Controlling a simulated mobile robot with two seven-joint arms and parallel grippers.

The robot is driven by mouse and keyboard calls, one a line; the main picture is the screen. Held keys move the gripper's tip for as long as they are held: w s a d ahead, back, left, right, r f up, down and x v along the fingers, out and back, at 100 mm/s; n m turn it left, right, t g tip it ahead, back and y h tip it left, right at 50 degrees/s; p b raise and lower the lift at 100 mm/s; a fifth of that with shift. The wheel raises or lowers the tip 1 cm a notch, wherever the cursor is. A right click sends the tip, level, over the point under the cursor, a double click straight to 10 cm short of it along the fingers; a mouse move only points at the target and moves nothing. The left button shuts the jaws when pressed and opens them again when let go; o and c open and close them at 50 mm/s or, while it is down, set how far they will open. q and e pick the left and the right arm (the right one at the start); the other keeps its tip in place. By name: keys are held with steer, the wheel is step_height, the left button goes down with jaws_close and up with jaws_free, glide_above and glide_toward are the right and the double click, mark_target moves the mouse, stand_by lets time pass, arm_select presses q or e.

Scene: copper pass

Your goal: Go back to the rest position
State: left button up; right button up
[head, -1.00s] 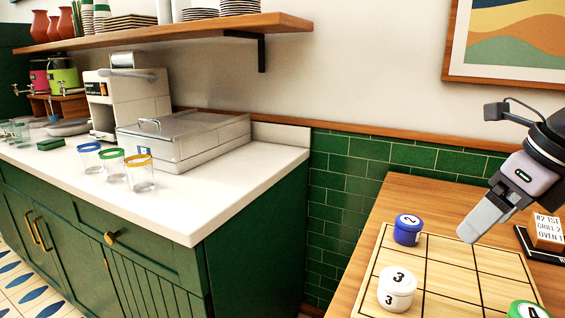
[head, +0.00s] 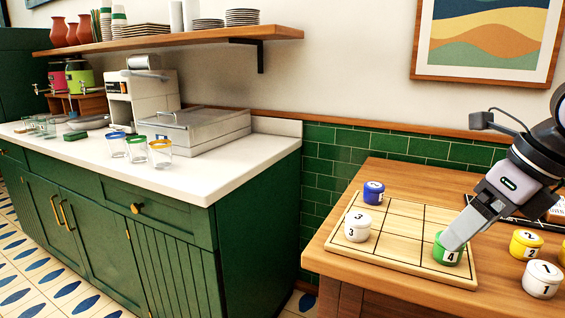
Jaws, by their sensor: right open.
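My right gripper (head: 456,236) comes in from the right. Its fingers point down and left and overlap the green pot marked 4 (head: 442,254) in the head view. The pot stands on the near right part of the wooden grid board (head: 400,250). The jaws are open; whether they touch the pot or only pass in front of it I cannot tell. A blue pot (head: 373,193) stands at the board's far left corner. A white pot marked 3 (head: 357,227) stands at its left side. My left gripper is out of view.
A dark tray lies behind my gripper. The white counter (head: 190,180) at left holds three rimmed glasses and a steel box.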

steer(key=s+a+f+m+g+y+p, duration=0.15)
steer(key=a+m+y+p, duration=0.35)
steer(key=a+y, duration=1.4)
steer(key=w+d+f+m+t+h+p, duration=0.1)
steer(key=d+f+m+t+h, duration=0.2)
steer(key=f+m+t+h, duration=0.75)
steer(key=w+d+f+m+t+h+p, duration=0.25)
steer(key=m+t, duration=0.25)
steer(key=m, duration=1)
steer(key=s+d+f+m+g+h, duration=0.2)
steer(key=s+d+f+m+h, duration=0.1)
steer(key=f, duration=0.6)
steer(key=shift+s+f+m+h, duration=0.2)
steer(key=shift+s+m+h, duration=0.7)
steer(key=shift+s+m, duration=0.15)
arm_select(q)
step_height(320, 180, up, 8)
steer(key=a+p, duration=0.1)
arm_select(e)
steer(key=s+f+m+g, duration=0.1)
steer(key=s+f, duration=0.2)
steer(key=s+f+m+g+h, duration=0.1)
steer(key=s+f+g, duration=0.1)
steer(key=s+f, duration=0.1)
steer(key=s+d+f+m+g+h, duration=0.1)
steer(key=s+f+g, duration=0.1)
steer(key=s+f, duration=0.2)
steer(key=shift+d+m, duration=0.1)
steer(key=shift+m, duration=0.2)
steer(key=shift+c, duration=0.3)
